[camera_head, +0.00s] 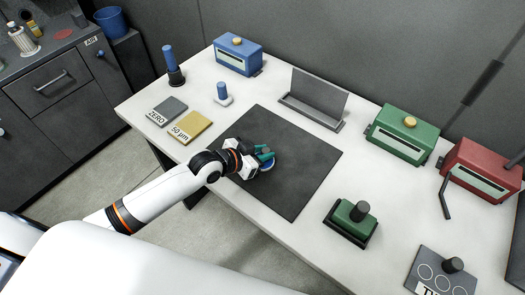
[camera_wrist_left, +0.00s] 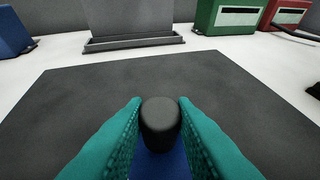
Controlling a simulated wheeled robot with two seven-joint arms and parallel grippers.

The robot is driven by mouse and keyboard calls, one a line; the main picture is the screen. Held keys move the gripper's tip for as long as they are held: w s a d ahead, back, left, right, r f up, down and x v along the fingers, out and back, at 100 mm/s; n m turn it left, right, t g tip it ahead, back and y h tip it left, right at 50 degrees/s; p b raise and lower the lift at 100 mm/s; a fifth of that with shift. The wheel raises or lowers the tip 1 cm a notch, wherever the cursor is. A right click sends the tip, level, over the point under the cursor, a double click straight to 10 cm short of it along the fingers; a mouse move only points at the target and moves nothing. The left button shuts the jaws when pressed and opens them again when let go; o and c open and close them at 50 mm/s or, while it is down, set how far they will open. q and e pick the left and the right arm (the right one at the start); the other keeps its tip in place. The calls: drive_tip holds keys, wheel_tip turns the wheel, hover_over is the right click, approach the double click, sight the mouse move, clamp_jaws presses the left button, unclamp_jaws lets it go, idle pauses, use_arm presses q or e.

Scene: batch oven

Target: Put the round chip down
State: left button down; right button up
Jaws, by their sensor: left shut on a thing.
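My left gripper (camera_head: 264,155) is over the dark mat (camera_head: 300,158), left of its middle. Its teal fingers are shut on the black knob (camera_wrist_left: 160,118) of a blue piece (camera_wrist_left: 158,163), one finger on each side of the knob. In the head view a round blue piece with a pale rim (camera_head: 267,167) shows under the fingers; it appears to be the round chip. The gripper hides much of it. I cannot tell if it touches the mat or hangs just above it. My right gripper is not in view.
A grey upright plate in a stand (camera_head: 318,97) is behind the mat. Blue (camera_head: 238,54), green (camera_head: 402,133) and red (camera_head: 483,170) boxes line the back. ZERO (camera_head: 167,111) and 50 µm (camera_head: 190,127) plates lie left. A green block with black knob (camera_head: 350,222) stands right. The mat around is bare.

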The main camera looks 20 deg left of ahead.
use_arm(q)
drive_tip(key=c, duration=1.3)
unclamp_jaws()
drive_tip(key=shift+f, duration=0.1)
drive_tip(key=shift+o, duration=0.6)
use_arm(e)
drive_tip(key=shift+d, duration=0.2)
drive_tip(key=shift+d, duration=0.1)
use_arm(q)
drive_tip(key=b+v, duration=0.1)
drive_tip(key=v, duration=1)
drive_tip(key=shift+s, duration=0.1)
drive_tip(key=shift+s+a+r, duration=0.2)
drive_tip(key=shift+s+r, duration=0.1)
drive_tip(key=shift+r, duration=0.1)
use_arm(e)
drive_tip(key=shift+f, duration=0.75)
